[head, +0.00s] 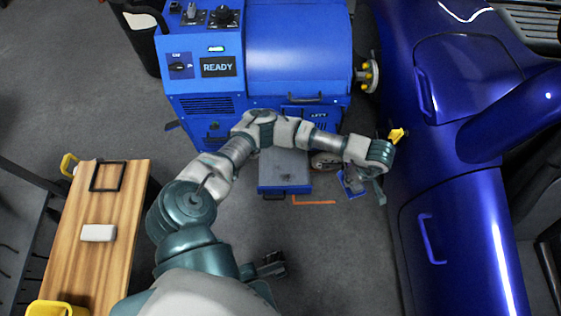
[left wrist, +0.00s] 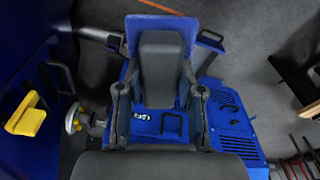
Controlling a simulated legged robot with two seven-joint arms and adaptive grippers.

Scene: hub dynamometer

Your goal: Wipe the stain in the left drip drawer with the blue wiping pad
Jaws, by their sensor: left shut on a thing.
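My left gripper (head: 375,187) is shut on the grey handle of the blue wiping pad (head: 350,190). The gripper also shows in the left wrist view (left wrist: 159,68), its fingers on either side of the grey handle, with the blue pad (left wrist: 132,28) beyond. The pad is tilted and in the air. In the head view it is to the right of the pulled-out left drip drawer (head: 285,172), apart from it. The drawer has a grey floor and a blue rim. My arm covers its back part. I cannot make out a stain. My right gripper is not identifiable.
The blue dynamometer (head: 300,50) stands behind the drawer, its hub (head: 368,75) at right. A blue car (head: 460,210) is close to the gripper's right. A wooden table (head: 85,240) at left holds a white block (head: 98,233) and a black frame (head: 107,176).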

